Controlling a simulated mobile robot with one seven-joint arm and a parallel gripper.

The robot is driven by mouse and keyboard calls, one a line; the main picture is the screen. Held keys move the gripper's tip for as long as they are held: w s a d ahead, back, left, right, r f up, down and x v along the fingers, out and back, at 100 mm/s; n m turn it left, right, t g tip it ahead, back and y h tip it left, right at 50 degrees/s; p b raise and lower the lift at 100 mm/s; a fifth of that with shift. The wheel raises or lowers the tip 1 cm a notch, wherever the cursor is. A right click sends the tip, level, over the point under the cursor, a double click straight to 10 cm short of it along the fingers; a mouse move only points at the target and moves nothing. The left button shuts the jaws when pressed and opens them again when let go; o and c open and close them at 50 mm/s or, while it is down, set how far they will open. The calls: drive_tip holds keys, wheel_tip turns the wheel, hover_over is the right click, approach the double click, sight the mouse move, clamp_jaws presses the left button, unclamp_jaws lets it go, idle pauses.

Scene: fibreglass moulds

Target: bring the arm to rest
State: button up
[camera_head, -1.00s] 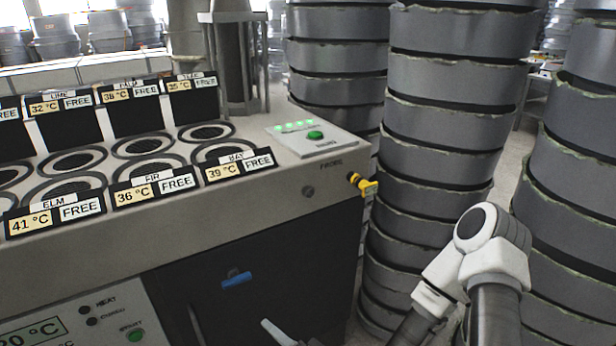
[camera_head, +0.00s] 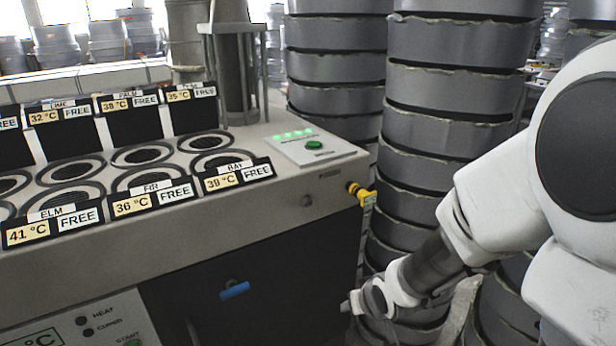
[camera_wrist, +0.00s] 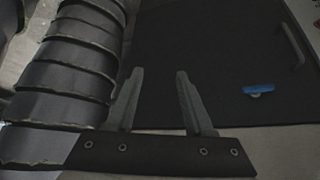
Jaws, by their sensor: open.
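My arm comes in from the right in the head view. My gripper's end shows low in that view, in front of the stacked moulds and right of the bench's dark front panel; its fingers are hard to make out there. In the wrist view my gripper (camera_wrist: 158,100) has its two fingers apart with nothing between them. Beyond the fingers are the dark panel (camera_wrist: 200,50) and its blue handle (camera_wrist: 258,89), which also shows in the head view (camera_head: 235,290).
A bench (camera_head: 300,190) with round wells and FREE labels fills the left. A yellow valve (camera_head: 362,194) juts from its right corner. Tall stacks of grey moulds (camera_head: 455,95) stand close behind my arm, and at left in the wrist view (camera_wrist: 60,85).

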drive_tip(key=s+d+r+m+h, duration=0.1)
drive_tip(key=s+d+r, duration=0.1)
drive_tip(key=s+r, duration=0.7)
drive_tip(key=s+d+r+m, duration=0.1)
drive_tip(key=s+d+r, duration=0.1)
drive_tip(key=s+r, duration=0.75)
wheel_tip(320, 180, up, 12)
drive_tip(key=w+g+p, duration=0.1)
drive_tip(key=p, duration=1.1)
drive_tip(key=shift+w+a, duration=0.15)
drive_tip(key=shift+a+n, duration=0.2)
drive_tip(key=shift+n, duration=0.1)
